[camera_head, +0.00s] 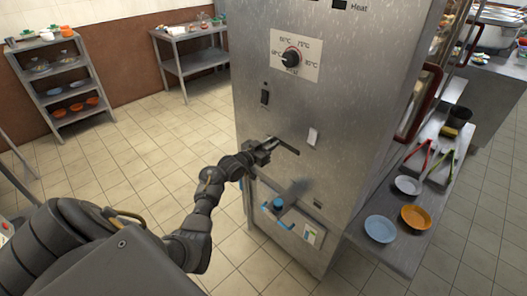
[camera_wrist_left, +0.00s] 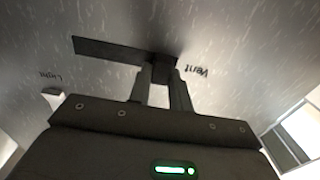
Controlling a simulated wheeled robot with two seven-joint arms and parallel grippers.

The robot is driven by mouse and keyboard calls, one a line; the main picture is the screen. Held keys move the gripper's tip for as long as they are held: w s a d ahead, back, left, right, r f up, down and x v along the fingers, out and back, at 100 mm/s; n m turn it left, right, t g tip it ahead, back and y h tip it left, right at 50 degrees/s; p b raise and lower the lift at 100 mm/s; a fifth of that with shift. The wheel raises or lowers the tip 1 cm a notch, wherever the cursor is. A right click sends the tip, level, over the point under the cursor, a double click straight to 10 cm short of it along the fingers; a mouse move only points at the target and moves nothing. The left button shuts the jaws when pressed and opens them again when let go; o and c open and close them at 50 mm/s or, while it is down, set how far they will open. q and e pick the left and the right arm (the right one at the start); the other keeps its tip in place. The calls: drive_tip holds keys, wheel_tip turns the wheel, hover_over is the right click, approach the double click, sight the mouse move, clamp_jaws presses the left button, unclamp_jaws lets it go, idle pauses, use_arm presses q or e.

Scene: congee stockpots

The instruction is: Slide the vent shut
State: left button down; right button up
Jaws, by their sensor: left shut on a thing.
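The vent is a dark slot with a small dark slider knob on the front of a steel cabinet. In the head view the slot (camera_head: 287,147) runs right from my left gripper (camera_head: 268,145). In the left wrist view, which is upside down, the slot (camera_wrist_left: 105,49) runs left from the knob (camera_wrist_left: 163,67), beside the word "Vent". The knob stands near the slot's end on the "Vent" side. My left gripper (camera_wrist_left: 163,82) has its fingers shut on the knob, hiding part of it. My right gripper is not in view.
The steel cabinet (camera_head: 345,95) carries a temperature dial (camera_head: 291,57), a black switch (camera_head: 264,97) and a white light switch (camera_head: 312,136). A shelf (camera_head: 408,255) with bowls and tongs stands right. Tiled floor is clear at left.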

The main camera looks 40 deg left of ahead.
use_arm(q)
drive_tip(key=shift+a+r, duration=0.15)
drive_tip(key=shift+a, duration=0.05)
drive_tip(key=c, duration=1.5)
unclamp_jaws()
drive_tip(key=shift+a, duration=0.1)
drive_tip(key=shift+o, duration=1.1)
drive_tip(key=shift+s, duration=0.2)
drive_tip(key=s+a, duration=0.1)
drive_tip(key=s, duration=0.9)
drive_tip(key=shift+s+a+b, duration=0.15)
drive_tip(key=shift+a+b, duration=0.05)
drive_tip(key=shift+b, duration=0.15)
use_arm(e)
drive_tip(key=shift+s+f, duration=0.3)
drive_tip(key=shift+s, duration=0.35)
